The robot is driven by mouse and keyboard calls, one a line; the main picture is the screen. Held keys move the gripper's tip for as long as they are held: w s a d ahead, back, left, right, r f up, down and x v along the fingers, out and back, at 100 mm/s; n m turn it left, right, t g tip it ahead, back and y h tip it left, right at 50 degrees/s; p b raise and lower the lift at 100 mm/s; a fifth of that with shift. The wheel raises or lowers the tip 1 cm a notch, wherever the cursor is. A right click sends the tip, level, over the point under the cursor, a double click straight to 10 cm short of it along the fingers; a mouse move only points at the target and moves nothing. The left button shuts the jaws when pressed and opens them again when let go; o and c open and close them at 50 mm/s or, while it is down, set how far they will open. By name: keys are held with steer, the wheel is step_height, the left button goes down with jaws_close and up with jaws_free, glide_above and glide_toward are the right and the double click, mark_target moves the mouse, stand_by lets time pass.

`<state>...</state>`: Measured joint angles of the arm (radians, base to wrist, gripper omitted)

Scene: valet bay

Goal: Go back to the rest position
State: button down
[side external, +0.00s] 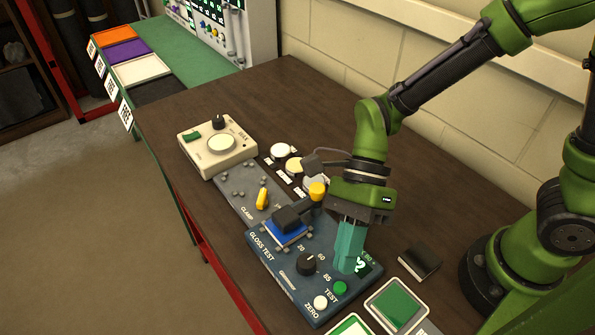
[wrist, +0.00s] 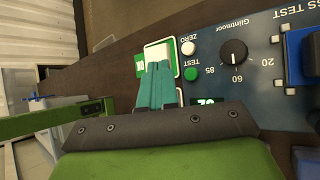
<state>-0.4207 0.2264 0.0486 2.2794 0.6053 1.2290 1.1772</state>
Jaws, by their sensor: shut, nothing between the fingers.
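My gripper (side external: 349,247) has teal fingers that are shut with nothing between them. In the side external view it hangs, pointing down, in front of or over the right end of the blue gloss test box (side external: 268,266). The box carries a black dial (side external: 306,264), a green TEST button (side external: 340,288) and a white ZERO button (side external: 320,302). The fingers partly hide the lit display (side external: 363,266). I cannot tell whether the fingertips touch anything.
A blue sample (side external: 284,234) lies at the box's far left under a dark head. A yellow clamp lever (side external: 262,198) and a beige dial unit (side external: 216,147) stand behind. A black block (side external: 419,262) and a green tile (side external: 394,304) lie to the right.

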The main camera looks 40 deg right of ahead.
steer(key=d+n, duration=0.1)
steer(key=n, duration=0.2)
steer(key=d+n+t+h, duration=0.1)
steer(key=shift+w+d+f+n, duration=0.2)
steer(key=shift+d+f+n, duration=0.1)
steer(key=shift+d+n, duration=0.1)
steer(key=w+d+r+n+t+h, duration=0.2)
steer(key=d+r+n+t, duration=0.3)
steer(key=d+r, duration=0.2)
steer(key=w+d+r+n+t+h, duration=0.2)
steer(key=d+r+n+t, duration=0.3)
steer(key=d, duration=0.7)
step_height(320, 180, up, 2)
steer(key=shift+w+r+n+t, duration=0.15)
steer(key=shift+n+t, duration=0.25)
steer(key=shift+t, duration=0.4)
steer(key=shift+d, duration=0.1)
